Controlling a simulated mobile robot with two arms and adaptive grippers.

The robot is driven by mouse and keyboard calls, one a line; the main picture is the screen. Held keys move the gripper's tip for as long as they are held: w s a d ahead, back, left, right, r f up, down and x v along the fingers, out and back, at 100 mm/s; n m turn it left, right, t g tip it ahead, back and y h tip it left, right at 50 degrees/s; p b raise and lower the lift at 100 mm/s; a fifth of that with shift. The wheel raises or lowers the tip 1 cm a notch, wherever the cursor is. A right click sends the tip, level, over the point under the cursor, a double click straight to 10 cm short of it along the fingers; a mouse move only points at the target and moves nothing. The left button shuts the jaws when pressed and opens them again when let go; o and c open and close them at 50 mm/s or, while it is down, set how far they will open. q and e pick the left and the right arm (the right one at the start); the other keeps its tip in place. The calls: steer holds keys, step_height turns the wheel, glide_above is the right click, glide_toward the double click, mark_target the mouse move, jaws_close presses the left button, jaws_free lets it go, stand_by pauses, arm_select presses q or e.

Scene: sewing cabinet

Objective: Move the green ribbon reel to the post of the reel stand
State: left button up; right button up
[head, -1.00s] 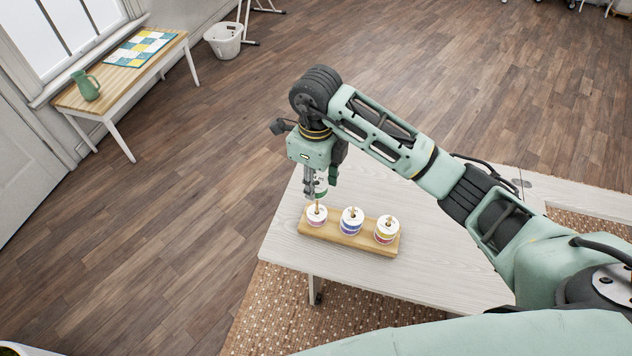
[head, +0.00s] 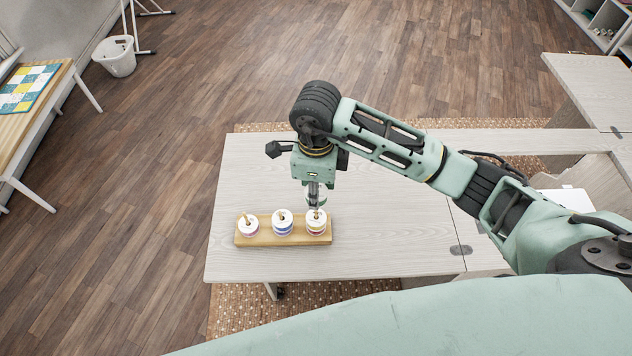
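The reel stand (head: 264,240) is a wooden bar on the pale table with three short posts. A white-topped reel sits on each: a pinkish one on the left (head: 248,228), a blue one in the middle (head: 283,224) and one with a coloured band on the right (head: 316,226). My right gripper (head: 314,200) points down just above and behind the right-hand reel. It appears shut on the green ribbon reel (head: 323,196), which is mostly hidden behind the fingers. Whether the held reel touches anything below is unclear. My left gripper is out of view.
The pale table (head: 390,245) is clear to the right of the stand and at its left end. A side table with a patchwork piece (head: 28,88) stands at far left, near a white basket (head: 115,56). Another pale table section (head: 600,85) is at right.

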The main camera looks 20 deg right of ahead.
mark_target(316, 212)
step_height(316, 212, down, 4)
steer(key=shift+f+b, duration=0.2)
steer(key=shift+b, duration=1)
steer(key=shift+r, duration=0.2)
steer(key=shift+f, duration=0.3)
steer(key=shift+f+b, duration=0.4)
steer(key=shift+b, duration=0.1)
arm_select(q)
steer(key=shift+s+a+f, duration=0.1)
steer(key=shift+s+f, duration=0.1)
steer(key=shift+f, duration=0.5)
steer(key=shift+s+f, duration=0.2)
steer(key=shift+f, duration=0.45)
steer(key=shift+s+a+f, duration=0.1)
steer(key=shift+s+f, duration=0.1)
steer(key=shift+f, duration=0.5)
arm_select(e)
steer(key=shift+f, duration=0.1)
arm_select(q)
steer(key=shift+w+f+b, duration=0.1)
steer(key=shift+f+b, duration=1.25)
steer(key=shift+b, duration=0.1)
arm_select(e)
steer(key=shift+f, duration=1.5)
steer(key=o, duration=1.1)
